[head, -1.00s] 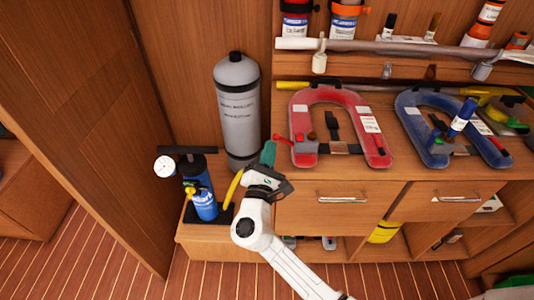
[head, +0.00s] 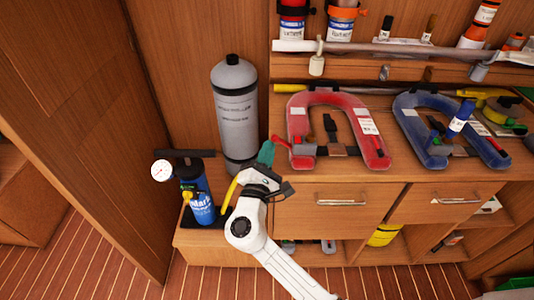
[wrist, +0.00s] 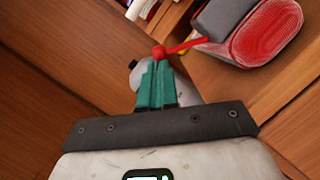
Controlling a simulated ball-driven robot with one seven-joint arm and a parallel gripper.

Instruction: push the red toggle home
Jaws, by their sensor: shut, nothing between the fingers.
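The red toggle (head: 281,141) is a small red lever with a knob at its end. It sticks out leftward from the left leg of the red horseshoe-shaped vest (head: 297,122) on the cabinet top. In the wrist view the toggle (wrist: 184,47) runs from the grey block by the vest to its round knob just beyond my fingertips. My gripper (head: 267,150) has teal fingers, shut and empty, just left of the toggle. In the wrist view my gripper (wrist: 158,68) points at the knob; whether they touch I cannot tell.
A grey cylinder (head: 236,110) stands close behind my gripper. A blue pump (head: 197,190) with a gauge and yellow hose is to the left. A blue horseshoe vest (head: 410,120) lies further right. Drawers (head: 340,207) are below the cabinet top.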

